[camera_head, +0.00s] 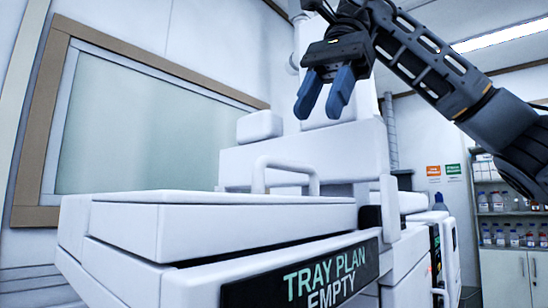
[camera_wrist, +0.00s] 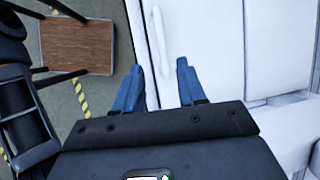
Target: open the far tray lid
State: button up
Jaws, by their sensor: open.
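A broad flat white lid (camera_head: 215,215) lies shut on a white tray unit in the head view. A white arched handle (camera_head: 285,165) stands up behind its far edge; I cannot tell which lid it belongs to. In the wrist view a long white handle bar (camera_wrist: 159,35) runs along the left edge of a white panel (camera_wrist: 215,50). My gripper (camera_head: 318,106) has two blue fingers, spread apart and empty, pointing down above the handle in the head view. In the wrist view my gripper (camera_wrist: 159,68) has its fingertips near the bar's lower end, with no clear contact.
A black display (camera_head: 300,280) reading "TRAY PLAN EMPTY" is on the unit's front. Taller white modules (camera_head: 330,150) stand behind the lid. A shelf of bottles (camera_head: 512,225) is at the right. A brown-topped stool or small table (camera_wrist: 78,46) stands on the floor.

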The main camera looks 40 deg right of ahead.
jog(key=x, duration=0.7)
jog(key=shift+w+f+b, duration=0.25)
jog(key=shift+f+b, duration=0.05)
jog(key=shift+b, duration=0.1)
grip_shut()
dwell(0.4)
